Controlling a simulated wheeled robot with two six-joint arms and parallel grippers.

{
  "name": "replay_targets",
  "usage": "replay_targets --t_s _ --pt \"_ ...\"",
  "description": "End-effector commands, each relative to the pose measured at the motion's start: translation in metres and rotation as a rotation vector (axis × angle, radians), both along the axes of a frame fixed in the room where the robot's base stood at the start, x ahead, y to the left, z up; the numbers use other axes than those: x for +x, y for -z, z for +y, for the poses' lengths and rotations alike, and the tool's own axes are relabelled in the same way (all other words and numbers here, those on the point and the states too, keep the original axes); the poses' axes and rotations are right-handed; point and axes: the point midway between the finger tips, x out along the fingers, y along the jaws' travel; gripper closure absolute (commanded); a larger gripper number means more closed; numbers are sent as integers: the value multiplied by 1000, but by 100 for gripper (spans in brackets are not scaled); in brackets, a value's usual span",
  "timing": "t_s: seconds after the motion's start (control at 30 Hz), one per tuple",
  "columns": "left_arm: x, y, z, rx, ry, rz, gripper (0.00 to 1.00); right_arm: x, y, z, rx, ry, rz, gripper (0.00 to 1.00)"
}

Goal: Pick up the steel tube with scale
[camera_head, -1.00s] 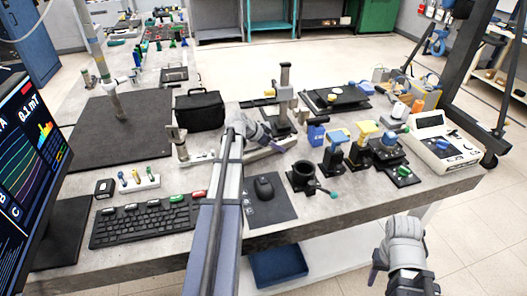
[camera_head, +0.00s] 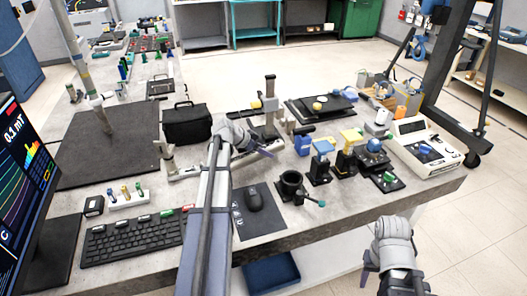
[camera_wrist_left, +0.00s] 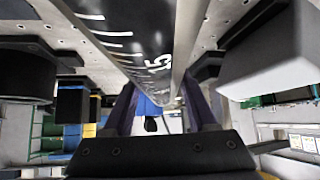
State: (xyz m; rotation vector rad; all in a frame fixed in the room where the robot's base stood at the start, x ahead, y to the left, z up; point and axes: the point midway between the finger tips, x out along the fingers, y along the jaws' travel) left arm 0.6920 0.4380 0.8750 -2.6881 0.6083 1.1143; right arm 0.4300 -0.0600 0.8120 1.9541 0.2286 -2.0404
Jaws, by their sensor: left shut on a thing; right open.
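The steel tube with scale (camera_wrist_left: 150,45) fills the upper middle of the left wrist view. It has a dark face with white tick marks and numerals, and bright metal along its side. My left gripper (camera_wrist_left: 163,108) is shut on it, one purple finger on each side. In the head view my left gripper (camera_head: 243,145) is over the middle of the bench, beside a metal bar (camera_head: 265,151) that its wrist partly hides. I cannot tell whether the tube is clear of the bench. My right gripper (camera_head: 375,262) is open and empty, in front of the bench edge.
A black case (camera_head: 187,125) and a short post (camera_head: 164,158) stand left of my left gripper; a tall post (camera_head: 270,100) stands behind it. A keyboard (camera_head: 132,237), mouse (camera_head: 253,198) and black cup holder (camera_head: 291,188) are nearer. Several coloured devices and a white meter (camera_head: 425,148) crowd the right.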

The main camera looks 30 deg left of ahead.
Motion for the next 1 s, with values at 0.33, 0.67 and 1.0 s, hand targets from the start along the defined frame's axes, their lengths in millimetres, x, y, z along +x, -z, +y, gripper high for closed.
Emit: replay_targets --t_s 0.33,0.67,1.0 --pt "0 -58 0 0 0 -1 100 0 -58 0 0 0 0 50" --pt "0 -77 0 0 0 -1 100 0 -77 0 0 0 0 50" --pt "0 -76 0 0 0 -1 100 0 -75 0 0 0 0 50"
